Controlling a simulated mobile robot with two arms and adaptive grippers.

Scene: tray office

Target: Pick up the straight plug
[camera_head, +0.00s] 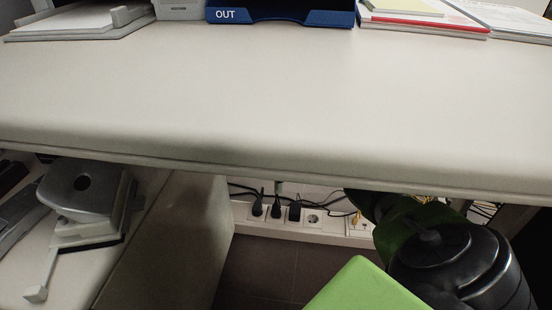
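Under the desk edge, a white socket strip (312,229) holds several black plugs with black cords. A left plug (257,206) and a middle plug (276,208) look slim; a right plug (294,211) looks blockier. I cannot tell for sure which is the straight plug. My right arm, green and black, reaches under the desk at the lower right. Its fingers are not clear behind the desk edge. A small grey piece (279,187) shows just above the middle plug; I cannot tell if it is a fingertip. My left gripper is not in view.
The white desk top (270,100) overhangs the strip and hides the space above it. A blue OUT tray (280,14) and papers (425,20) lie at its back. A hole punch (85,195) stands at lower left, beside a grey-beige panel (180,240). An empty socket (312,219) is right of the plugs.

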